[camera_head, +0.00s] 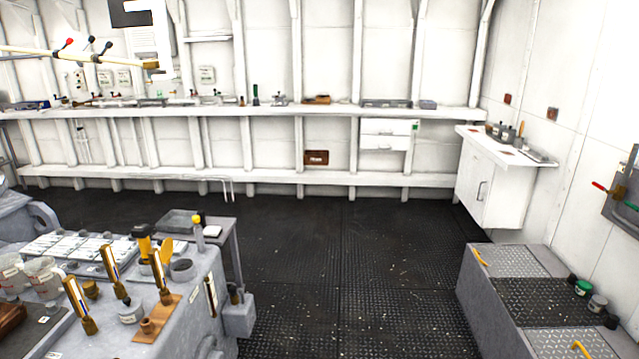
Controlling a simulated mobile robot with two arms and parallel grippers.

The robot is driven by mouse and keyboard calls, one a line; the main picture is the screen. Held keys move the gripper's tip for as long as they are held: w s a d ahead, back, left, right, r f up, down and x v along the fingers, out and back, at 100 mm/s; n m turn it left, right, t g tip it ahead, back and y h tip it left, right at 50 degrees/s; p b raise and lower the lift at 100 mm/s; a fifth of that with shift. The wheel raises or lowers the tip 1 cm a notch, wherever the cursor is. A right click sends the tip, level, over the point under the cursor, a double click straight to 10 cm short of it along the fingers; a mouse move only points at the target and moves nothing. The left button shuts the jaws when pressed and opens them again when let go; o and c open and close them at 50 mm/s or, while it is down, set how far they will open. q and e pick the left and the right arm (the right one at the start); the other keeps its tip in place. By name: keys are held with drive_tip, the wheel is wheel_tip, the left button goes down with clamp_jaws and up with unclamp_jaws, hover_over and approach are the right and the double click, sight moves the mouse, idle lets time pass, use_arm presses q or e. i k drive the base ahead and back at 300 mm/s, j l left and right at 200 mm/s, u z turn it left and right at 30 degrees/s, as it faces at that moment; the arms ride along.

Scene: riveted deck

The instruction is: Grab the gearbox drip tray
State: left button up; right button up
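A shallow grey tray (178,222) lies on a small grey side table at the left, just behind the grey engine block; it may be the gearbox drip tray, but no label confirms this. A small white dish and a yellow-topped bottle stand close to its right side. Neither of my grippers can be made out in this view, and nothing is seen touching the tray.
The grey engine block (205,300) with upright fittings fills the lower left. A grey step box (465,290) stands at lower right, and a white cabinet (490,190) at right. A long white workbench (340,112) runs along the back wall. The black deck (340,250) between is clear.

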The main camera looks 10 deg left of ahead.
sight(174, 221)
drive_tip(key=i+u, duration=0.45)
drive_tip(key=i+l+u, duration=0.15)
drive_tip(key=i+u, duration=0.25)
drive_tip(key=i+l+u, duration=0.25)
drive_tip(key=i+u, duration=0.2)
drive_tip(key=i+l+u, duration=0.3)
drive_tip(key=u, duration=0.15)
drive_tip(key=i+l+u, duration=0.25)
drive_tip(key=l+u, duration=0.2)
drive_tip(key=l, duration=0.2)
drive_tip(key=i+l+u, duration=0.3)
drive_tip(key=l, duration=0.2)
drive_tip(key=l+u, duration=0.3)
drive_tip(key=l, duration=0.2)
drive_tip(key=i+l+u, duration=0.1)
drive_tip(key=l+u, duration=0.2)
drive_tip(key=l, duration=0.25)
